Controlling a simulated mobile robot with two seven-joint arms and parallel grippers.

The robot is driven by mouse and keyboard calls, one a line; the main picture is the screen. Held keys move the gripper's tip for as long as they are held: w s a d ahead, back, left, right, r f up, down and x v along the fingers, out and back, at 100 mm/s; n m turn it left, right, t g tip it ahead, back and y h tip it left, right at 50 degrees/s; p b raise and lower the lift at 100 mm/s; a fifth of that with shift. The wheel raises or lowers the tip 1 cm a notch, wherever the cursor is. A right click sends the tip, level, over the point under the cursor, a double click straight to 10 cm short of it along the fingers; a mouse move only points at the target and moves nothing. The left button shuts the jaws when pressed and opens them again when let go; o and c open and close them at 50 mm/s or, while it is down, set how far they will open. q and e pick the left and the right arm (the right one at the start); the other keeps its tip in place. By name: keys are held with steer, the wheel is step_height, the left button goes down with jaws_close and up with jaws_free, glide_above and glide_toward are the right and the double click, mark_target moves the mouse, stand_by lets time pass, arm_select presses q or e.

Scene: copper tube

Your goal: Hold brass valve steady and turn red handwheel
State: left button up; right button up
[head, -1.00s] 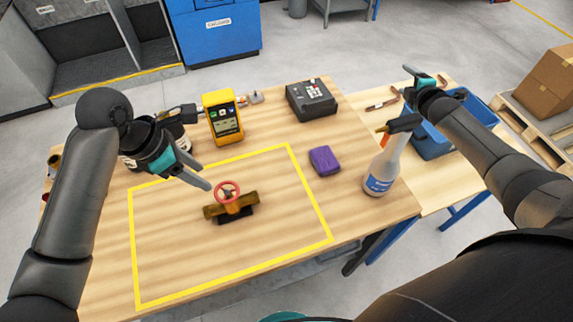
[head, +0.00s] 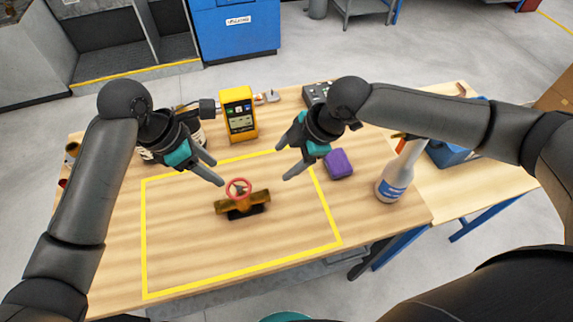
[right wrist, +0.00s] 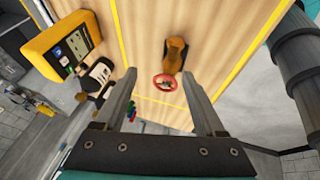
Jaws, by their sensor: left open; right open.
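The brass valve (head: 257,201) stands on the wooden table inside the yellow outline, with its red handwheel (head: 238,189) on top. In the right wrist view the valve (right wrist: 176,52) and handwheel (right wrist: 165,82) lie ahead of my fingers, apart from them. My left gripper (head: 214,174) is open and empty, just up and left of the handwheel, not visibly touching it. My right gripper (head: 287,160) is open and empty, up and right of the valve; its two fingers (right wrist: 158,100) are spread in the right wrist view. The valve's underside is hidden.
A yellow meter (head: 238,114) and dark containers stand behind the yellow outline (head: 240,276). A purple block (head: 339,163) and a white spray bottle (head: 396,176) stand to the right, near my right arm. The front of the outlined area is clear.

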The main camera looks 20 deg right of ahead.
mark_target(261, 195)
steer(key=shift+g, duration=0.4)
steer(key=x, duration=0.5)
steer(key=s+x, duration=0.1)
steer(key=x, duration=0.4)
steer(key=s+x, duration=0.1)
steer(key=x, duration=0.4)
steer(key=shift+s+a+f, duration=0.1)
steer(key=shift+a+f, duration=0.2)
steer(key=shift+a, duration=0.05)
steer(key=shift+c, duration=0.4)
jaws_close()
